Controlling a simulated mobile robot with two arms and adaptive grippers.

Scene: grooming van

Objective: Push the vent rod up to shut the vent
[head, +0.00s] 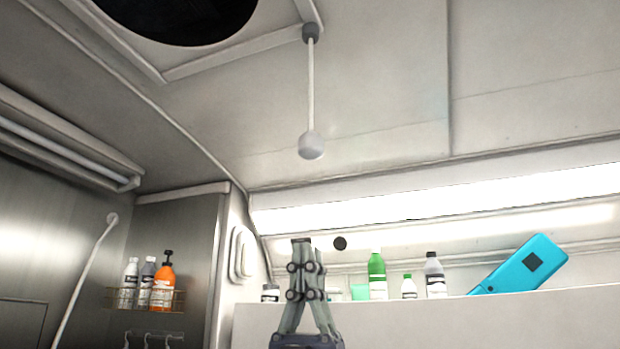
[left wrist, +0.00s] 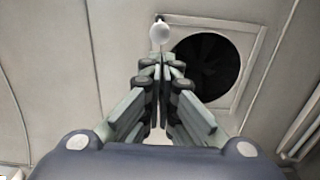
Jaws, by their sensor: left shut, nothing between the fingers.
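The vent rod (head: 311,85) hangs from a dark collar at the edge of the ceiling vent frame and ends in a pale round knob (head: 311,146). The vent (head: 185,12) is a dark round opening in the ceiling at the top left. My left gripper (head: 302,242) points up below the knob, apart from it in the head view, with its fingers shut and empty. In the left wrist view the knob (left wrist: 160,33) shows just beyond the fingertips (left wrist: 160,62), with the vent (left wrist: 208,66) behind to the right. My right gripper is not seen.
A shelf (head: 450,318) behind my gripper bears several bottles and a tilted turquoise box (head: 520,264). A wire rack (head: 146,299) with bottles is on the left wall. A bright light strip (head: 430,198) runs along the wall top. The space around the knob is clear.

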